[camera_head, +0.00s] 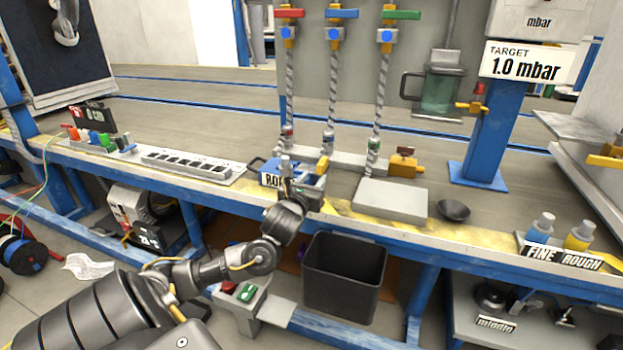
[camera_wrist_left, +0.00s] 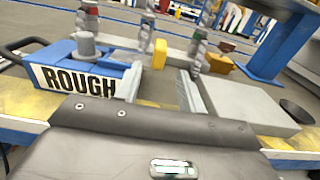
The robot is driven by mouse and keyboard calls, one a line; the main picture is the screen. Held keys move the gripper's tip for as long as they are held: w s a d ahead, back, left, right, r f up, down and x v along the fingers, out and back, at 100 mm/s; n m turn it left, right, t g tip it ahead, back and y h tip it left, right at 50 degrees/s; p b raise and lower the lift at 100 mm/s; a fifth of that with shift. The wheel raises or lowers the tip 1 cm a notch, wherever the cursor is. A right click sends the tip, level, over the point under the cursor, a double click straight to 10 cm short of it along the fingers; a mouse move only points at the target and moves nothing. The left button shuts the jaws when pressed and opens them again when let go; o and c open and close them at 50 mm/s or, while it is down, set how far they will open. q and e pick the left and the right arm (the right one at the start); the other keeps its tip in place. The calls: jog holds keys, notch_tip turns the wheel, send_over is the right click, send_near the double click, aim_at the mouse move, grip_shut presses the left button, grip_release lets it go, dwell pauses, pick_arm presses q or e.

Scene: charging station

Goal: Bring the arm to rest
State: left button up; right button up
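My left arm comes in from the lower left in the head view and reaches up to the front edge of the bench (camera_head: 470,240). My left gripper (camera_head: 302,188) is at that edge, in front of a blue box labelled "ROUGH" (camera_head: 272,178) and partly covering it. In the left wrist view the two fingers of the gripper (camera_wrist_left: 162,90) stand apart with nothing held between them. The blue box also shows there (camera_wrist_left: 65,68), just left of the fingers. I cannot tell whether the gripper touches it. My right gripper is not in view.
A grey flat block (camera_head: 390,199) and a dark bowl (camera_head: 453,210) lie to the right of the gripper. Hoses with coloured valves (camera_head: 333,90) rise behind it. A black bin (camera_head: 345,275) stands below the bench edge. A white slotted strip (camera_head: 190,163) lies left.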

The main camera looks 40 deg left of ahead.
pick_arm(q)
jog(key=shift+s+d, duration=0.1)
jog(key=shift+s, duration=0.25)
dwell(0.4)
